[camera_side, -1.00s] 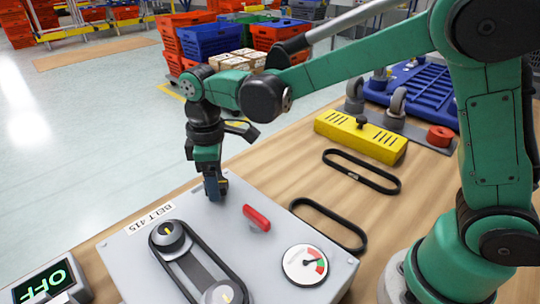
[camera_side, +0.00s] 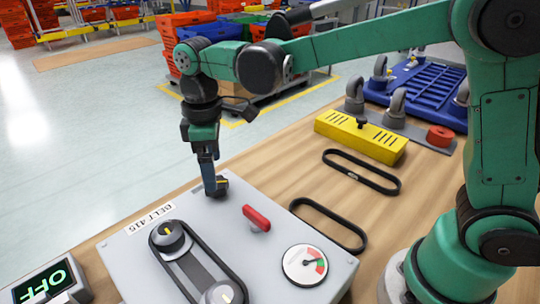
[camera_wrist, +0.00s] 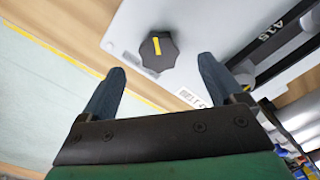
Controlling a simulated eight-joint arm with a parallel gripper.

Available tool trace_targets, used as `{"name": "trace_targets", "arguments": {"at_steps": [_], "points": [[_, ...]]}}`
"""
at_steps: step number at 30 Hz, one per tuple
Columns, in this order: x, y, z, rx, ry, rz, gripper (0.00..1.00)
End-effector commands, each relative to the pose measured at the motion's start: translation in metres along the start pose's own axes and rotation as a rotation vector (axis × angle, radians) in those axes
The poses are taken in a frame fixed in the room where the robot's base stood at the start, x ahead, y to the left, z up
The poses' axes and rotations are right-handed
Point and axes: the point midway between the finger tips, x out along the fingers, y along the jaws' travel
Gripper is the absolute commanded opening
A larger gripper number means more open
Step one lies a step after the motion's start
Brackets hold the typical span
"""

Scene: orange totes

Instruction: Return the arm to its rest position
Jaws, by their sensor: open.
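My gripper (camera_side: 208,176) is above the far corner of the grey panel (camera_side: 126,258) in the side view, pointing down. In the wrist view my gripper (camera_wrist: 160,78) has its two dark fingers spread wide, with nothing between them. A black knob with a yellow mark (camera_wrist: 158,50) lies beyond the fingertips in that view. The knob (camera_side: 221,185) also shows in the side view, just below and beside the fingers. The fingers partly cover it there.
The panel carries a belt on two pulleys (camera_side: 195,262), a red handle (camera_side: 257,219) and a dial gauge (camera_side: 305,264). Two loose black belts (camera_side: 361,171) and a yellow block (camera_side: 360,137) lie on the wooden table. An OFF display (camera_side: 45,284) stands at lower left.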

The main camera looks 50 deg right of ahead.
Motion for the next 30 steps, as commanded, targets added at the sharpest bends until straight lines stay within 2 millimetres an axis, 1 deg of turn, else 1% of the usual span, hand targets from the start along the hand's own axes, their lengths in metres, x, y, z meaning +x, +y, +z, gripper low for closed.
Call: {"name": "trace_targets", "arguments": {"at_steps": [3,6,16,19,23,27,30], "points": [[-0.014,0.0,0.0,0.0,0.0,0.0,0.88],[-0.02,0.0,0.0,0.0,0.0,0.0,0.88],[-0.022,0.0,0.001,0.002,0.001,0.001,0.88],[-0.025,0.001,0.006,0.031,0.018,0.012,0.88],[-0.033,0.005,0.029,0.151,0.091,0.055,0.88],[-0.039,0.007,0.066,0.353,0.22,0.124,0.88],[-0.037,0.006,0.092,0.5,0.32,0.171,0.88]]}}
